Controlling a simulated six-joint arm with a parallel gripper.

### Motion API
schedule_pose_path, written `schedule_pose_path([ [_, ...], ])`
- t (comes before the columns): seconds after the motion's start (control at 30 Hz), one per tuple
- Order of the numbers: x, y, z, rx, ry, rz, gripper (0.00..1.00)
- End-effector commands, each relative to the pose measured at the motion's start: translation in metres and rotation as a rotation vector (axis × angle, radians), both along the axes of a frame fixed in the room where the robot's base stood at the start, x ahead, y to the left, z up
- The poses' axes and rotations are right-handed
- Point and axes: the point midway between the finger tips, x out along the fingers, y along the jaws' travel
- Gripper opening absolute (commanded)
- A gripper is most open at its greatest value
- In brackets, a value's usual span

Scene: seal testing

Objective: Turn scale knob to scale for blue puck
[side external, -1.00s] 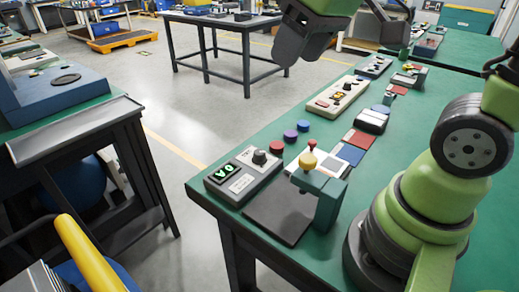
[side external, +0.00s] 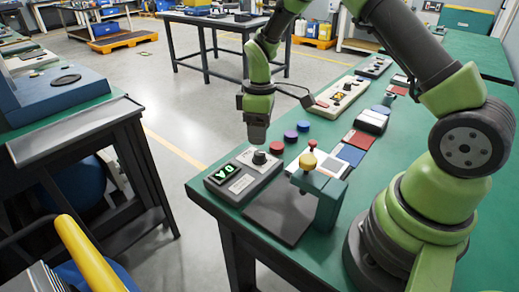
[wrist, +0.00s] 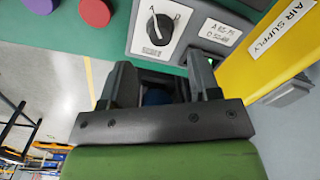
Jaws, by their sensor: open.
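The grey scale box (side external: 244,177) sits on the green table. Its black knob (side external: 260,157) is below my gripper (side external: 258,143), which points down over it. The lit green display (side external: 223,173) is hard to read. A blue puck (side external: 303,126) stands behind the knob on the table, beside a purple puck (side external: 290,136) and a red puck (side external: 277,147).
A teal press stand (side external: 325,195) with a yellow ball (side external: 308,162) stands right of the box, over a dark plate (side external: 280,212). Red (side external: 357,138) and blue (side external: 350,154) flat pads lie behind it.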

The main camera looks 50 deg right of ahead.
Motion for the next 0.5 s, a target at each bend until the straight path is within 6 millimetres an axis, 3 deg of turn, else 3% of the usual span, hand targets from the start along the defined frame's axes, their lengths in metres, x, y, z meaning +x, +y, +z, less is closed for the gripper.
schedule_pose_path([
  [0.2, -0.002, 0.002, -0.041, 0.001, 0.004, -0.001, 0.56],
  [0.5, -0.001, 0.002, -0.061, 0.001, -0.003, 0.0, 0.56],
])
